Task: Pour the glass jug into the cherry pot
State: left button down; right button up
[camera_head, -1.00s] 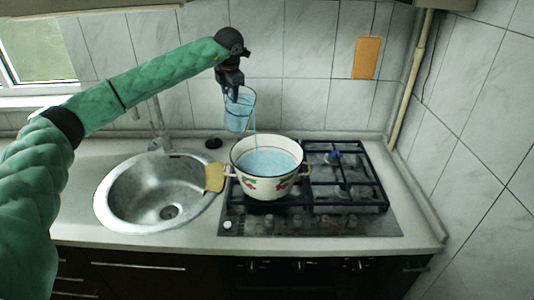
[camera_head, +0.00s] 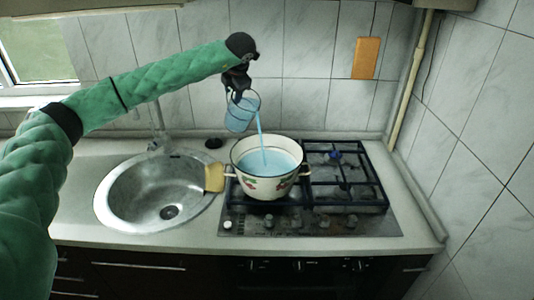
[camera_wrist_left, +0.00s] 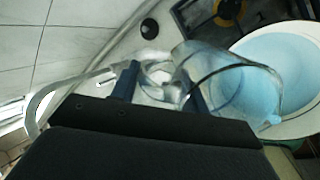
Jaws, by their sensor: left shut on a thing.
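My left gripper (camera_head: 236,90) is shut on the clear glass jug (camera_head: 241,112) and holds it tilted above the pot's back left. Light-blue liquid (camera_head: 260,140) runs in a stream from the jug's lip down into the cherry pot (camera_head: 262,186). The pot is cream enamel with a dark rim and red fruit decoration, and stands upright on the hob with blue liquid inside. In the left wrist view the jug (camera_wrist_left: 222,85) lies between the fingers (camera_wrist_left: 160,88), its mouth over the pot (camera_wrist_left: 285,75). My right gripper is not in view.
A steel sink (camera_head: 150,195) with a tap (camera_head: 160,125) is left of the pot. A tan sponge-like piece (camera_head: 214,177) sits by the pot's left handle. The hob's right grate (camera_head: 345,180) is empty. A tiled wall stands close behind.

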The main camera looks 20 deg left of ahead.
pick_arm(q)
jog(key=shift+d+r, duration=0.1)
jog(key=shift+r, duration=0.05)
jog(key=shift+s, duration=0.1)
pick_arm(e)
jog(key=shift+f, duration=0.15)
pick_arm(q)
jog(key=shift+s+d+y, duration=0.15)
jog(key=shift+d+y, duration=0.15)
jog(key=shift+y, duration=0.1)
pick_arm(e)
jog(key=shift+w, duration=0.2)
pick_arm(q)
jog(key=shift+d+t, duration=0.1)
jog(key=shift+t, duration=0.2)
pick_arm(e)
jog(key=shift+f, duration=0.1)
pick_arm(q)
jog(key=shift+s+d+r, duration=0.1)
jog(key=shift+s+d, duration=0.05)
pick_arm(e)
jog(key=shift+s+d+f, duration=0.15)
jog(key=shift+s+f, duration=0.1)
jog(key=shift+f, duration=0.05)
pick_arm(q)
jog(key=shift+y, duration=0.3)
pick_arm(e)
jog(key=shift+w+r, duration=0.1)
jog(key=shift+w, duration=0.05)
